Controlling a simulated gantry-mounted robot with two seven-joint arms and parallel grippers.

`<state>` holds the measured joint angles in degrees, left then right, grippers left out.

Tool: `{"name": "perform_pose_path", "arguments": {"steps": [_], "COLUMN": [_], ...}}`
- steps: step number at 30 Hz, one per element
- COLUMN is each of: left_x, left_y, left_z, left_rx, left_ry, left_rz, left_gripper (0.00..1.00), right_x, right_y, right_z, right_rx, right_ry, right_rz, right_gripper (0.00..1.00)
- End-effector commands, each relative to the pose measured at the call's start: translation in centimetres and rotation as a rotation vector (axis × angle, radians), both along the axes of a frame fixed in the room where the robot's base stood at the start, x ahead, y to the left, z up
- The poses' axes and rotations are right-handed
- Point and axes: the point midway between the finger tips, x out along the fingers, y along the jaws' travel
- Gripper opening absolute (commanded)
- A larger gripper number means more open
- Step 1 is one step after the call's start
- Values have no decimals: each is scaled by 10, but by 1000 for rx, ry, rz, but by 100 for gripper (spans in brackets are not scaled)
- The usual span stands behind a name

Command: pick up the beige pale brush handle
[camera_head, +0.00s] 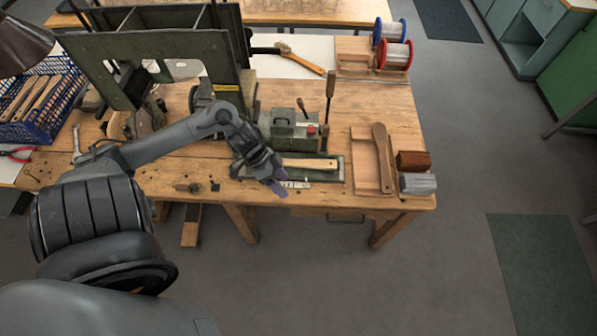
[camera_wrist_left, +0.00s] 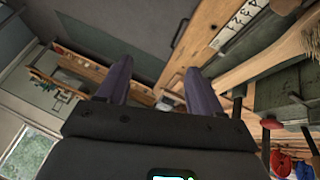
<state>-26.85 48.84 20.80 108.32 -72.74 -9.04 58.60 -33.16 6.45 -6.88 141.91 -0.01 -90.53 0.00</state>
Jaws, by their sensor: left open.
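The beige pale brush handle (camera_head: 312,164) lies flat along the front of the green machine at the table's front edge. Its left end is close to or behind my left gripper (camera_head: 277,187), whose purple fingers point down and to the right, just in front of it. In the left wrist view my gripper (camera_wrist_left: 159,85) is open with nothing between its fingers. The pale handle (camera_wrist_left: 258,66) shows there to the right of the fingers, apart from them. My right gripper is out of view.
A darker brown handle (camera_head: 384,158) lies on a wooden tray (camera_head: 364,172) to the right. Beside it are a brown block (camera_head: 413,160) and a grey block (camera_head: 418,184). The green machine (camera_head: 287,130) with upright levers stands behind the pale handle. Open floor lies in front.

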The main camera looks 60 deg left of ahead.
Motion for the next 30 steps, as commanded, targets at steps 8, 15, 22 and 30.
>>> {"name": "perform_pose_path", "arguments": {"steps": [8, 15, 22, 30], "left_x": [37, 62, 69, 79], "left_y": [113, 135, 132, 125], "left_z": [-17, -10, -28, -58], "left_rx": [217, 308, 312, 311], "left_ry": [1, -49, -55, -55], "left_rz": [-36, -54, -55, -55], "left_gripper": [66, 66, 66, 66], "right_x": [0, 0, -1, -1], "right_y": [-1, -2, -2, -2], "right_z": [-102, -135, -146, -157], "right_rx": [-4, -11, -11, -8], "right_ry": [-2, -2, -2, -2], "right_rz": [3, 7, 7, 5], "right_gripper": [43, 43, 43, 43]}}
